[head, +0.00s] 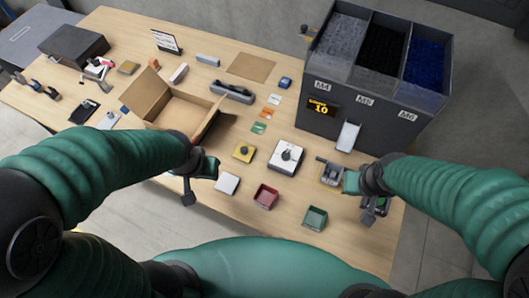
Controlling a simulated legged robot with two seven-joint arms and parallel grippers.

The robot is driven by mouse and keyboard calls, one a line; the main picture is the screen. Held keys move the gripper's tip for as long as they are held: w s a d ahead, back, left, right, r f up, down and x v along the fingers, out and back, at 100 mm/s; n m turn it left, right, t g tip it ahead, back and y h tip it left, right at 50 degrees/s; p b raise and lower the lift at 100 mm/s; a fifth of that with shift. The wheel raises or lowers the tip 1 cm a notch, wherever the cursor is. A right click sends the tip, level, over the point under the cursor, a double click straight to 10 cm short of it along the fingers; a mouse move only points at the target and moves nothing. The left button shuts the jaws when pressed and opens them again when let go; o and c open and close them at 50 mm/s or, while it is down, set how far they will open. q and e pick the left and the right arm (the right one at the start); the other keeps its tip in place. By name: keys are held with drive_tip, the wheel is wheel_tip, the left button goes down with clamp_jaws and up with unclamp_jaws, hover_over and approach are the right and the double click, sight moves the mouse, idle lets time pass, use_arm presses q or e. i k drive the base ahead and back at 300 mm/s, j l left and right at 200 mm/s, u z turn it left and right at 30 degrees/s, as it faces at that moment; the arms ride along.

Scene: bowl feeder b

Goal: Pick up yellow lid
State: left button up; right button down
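A small square yellow piece (243,152) with a dark round spot in its centre lies on the wooden table, left of a white piece with a dark knob; it looks like the yellow lid. My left gripper (200,184) is to its lower left, apart from it, with its fingers spread and nothing visible between them. My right gripper (358,195) is at the table's right side, far from the yellow piece, beside a small grey and yellow device (330,172). Its fingers appear apart, with no held object visible.
A white knobbed piece (287,158), white square (227,183), red bin (266,196) and green bin (315,217) lie close by. An open cardboard box (184,117) stands behind my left gripper. A tall dark dispenser (345,125) stands at the back right.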

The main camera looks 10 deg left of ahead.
sight(244, 151)
drive_tip(key=i+j+z, duration=0.1)
drive_tip(key=j+z, duration=0.65)
drive_tip(key=j, duration=0.2)
drive_tip(key=j+z, duration=0.35)
drive_tip(key=k+j, duration=0.05)
drive_tip(key=j, duration=0.05)
